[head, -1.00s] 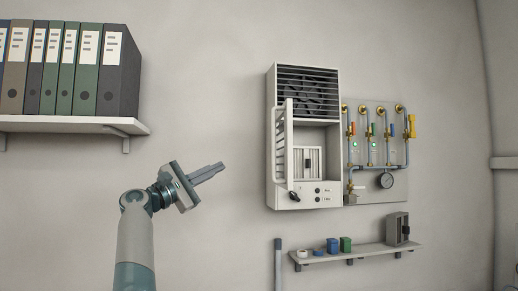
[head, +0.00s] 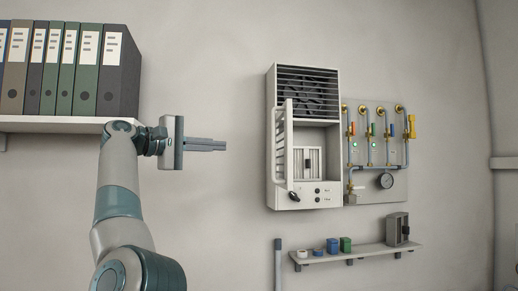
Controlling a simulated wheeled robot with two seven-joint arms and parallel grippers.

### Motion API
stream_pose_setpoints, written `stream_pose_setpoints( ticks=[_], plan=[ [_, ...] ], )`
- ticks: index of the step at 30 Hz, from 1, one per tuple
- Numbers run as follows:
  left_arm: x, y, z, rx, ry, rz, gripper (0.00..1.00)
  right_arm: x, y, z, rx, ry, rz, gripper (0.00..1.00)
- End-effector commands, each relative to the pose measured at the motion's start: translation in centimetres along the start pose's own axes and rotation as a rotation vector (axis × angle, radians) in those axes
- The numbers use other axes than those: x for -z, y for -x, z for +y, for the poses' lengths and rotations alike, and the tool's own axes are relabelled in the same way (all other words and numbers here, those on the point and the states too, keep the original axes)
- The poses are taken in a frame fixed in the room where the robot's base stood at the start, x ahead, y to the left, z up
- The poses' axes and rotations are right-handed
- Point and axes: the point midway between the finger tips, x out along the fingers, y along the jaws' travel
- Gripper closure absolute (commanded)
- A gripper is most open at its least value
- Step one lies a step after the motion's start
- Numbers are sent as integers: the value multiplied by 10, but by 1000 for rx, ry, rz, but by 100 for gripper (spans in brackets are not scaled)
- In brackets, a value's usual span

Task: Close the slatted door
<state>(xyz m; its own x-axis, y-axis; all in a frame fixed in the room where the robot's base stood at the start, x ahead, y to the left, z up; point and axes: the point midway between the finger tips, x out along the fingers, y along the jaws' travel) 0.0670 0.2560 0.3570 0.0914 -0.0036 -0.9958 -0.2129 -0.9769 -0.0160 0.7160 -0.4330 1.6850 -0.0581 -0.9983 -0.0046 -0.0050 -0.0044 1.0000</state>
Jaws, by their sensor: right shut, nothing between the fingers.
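The slatted door (head: 281,145) is a narrow white panel with slats on the left side of a tall white wall cabinet (head: 333,160). It stands open, swung out from the cabinet and seen nearly edge-on. Behind it the lower compartment shows, with a small white slotted unit (head: 307,162) inside. My right gripper (head: 225,145) is shut and empty. Its fingers point right, toward the door, at about mid-door height in the picture, with a clear gap between them. My left gripper is out of view.
A panel (head: 376,186) with pipes, valves and a gauge is mounted right of the cabinet. A low shelf (head: 365,254) below holds small blue and green items and a grey box. Upper left, a shelf (head: 45,124) holds binders, close above my arm. Bare wall lies between.

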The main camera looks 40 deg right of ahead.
Motion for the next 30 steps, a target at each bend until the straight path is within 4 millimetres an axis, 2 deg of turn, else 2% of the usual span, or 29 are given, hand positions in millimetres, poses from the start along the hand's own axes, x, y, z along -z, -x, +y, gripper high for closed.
stream_pose_setpoints(
  ticks=[8,14,23,30],
  plan=[
    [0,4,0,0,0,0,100,0,-19,1,1,0,-2,100],
    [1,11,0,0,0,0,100,0,-49,1,0,1,-3,100],
    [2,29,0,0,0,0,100,-1,-103,3,1,1,-3,100],
    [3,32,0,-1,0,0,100,-18,-116,1,0,-1,-1,100]
  ],
)
